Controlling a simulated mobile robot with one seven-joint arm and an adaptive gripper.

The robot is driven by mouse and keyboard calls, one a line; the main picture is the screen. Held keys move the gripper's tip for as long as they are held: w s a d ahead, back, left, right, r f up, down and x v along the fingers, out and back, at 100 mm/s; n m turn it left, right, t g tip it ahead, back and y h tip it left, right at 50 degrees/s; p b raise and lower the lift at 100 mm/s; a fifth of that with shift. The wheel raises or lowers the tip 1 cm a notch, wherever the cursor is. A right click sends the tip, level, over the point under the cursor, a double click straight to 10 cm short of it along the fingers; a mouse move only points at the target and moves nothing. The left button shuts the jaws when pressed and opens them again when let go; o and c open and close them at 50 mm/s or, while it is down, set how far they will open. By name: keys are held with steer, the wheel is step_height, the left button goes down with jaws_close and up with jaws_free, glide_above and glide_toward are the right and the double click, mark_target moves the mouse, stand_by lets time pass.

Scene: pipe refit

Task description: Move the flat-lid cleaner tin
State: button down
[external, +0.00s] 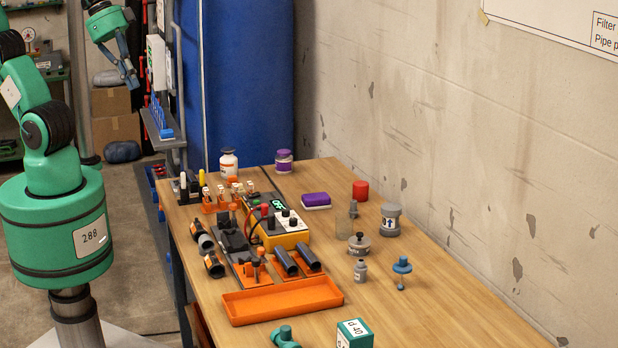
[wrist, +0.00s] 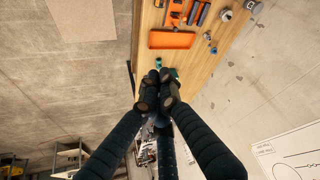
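A grey tin with a flat lid and a white label with a dark mark (external: 391,220) stands upright on the right part of the wooden bench; it best fits the flat-lid cleaner tin. It seems to show at the top edge of the wrist view (wrist: 256,8). A similar low grey tin with a knobbed lid (external: 359,245) stands nearer and to its left. My gripper (external: 131,80) is raised in the air at the upper left, well away from the tins. In the wrist view its fingertips (wrist: 157,80) appear together, with nothing seen between them.
An orange tray (external: 283,301) lies at the bench's front left. A yellow meter (external: 278,229) is left. The bench right of the tin is clear up to the wall.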

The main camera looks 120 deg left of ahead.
steer(key=w+a+r+n+g+y+p, duration=0.1)
steer(key=w+a+r+n+g, duration=0.15)
steer(key=w+a+n, duration=1.1)
steer(key=w+a+f, duration=0.2)
steer(key=w+a, duration=0.1)
steer(key=a, duration=0.8)
steer(key=w+a+f+g+p, duration=0.1)
steer(key=w+a+f, duration=0.1)
steer(key=a, duration=0.9)
steer(key=w+a+f, duration=0.3)
steer(key=a, duration=0.8)
steer(key=s+a+f+n, duration=0.25)
steer(key=a+f, duration=0.25)
steer(key=a, duration=0.4)
steer(key=s+a+f+n+g+p, duration=0.15)
steer(key=s+a+f, duration=0.3)
steer(key=a, duration=0.45)
steer(key=s+a+f+n+b, duration=0.1)
steer(key=s+a+f+n, duration=0.15)
steer(key=a+f, duration=0.5)
steer(key=s+a+f+n+h+p, duration=0.1)
steer(key=s+a+f+n, duration=0.4)
steer(key=s+a+f, duration=1.2)
steer(key=s+a, duration=0.1)
steer(key=s, duration=0.2)
steer(key=shift+a+f+n, duration=0.15)
steer(key=shift+f+n, duration=0.2)
steer(key=shift+n, duration=0.05)
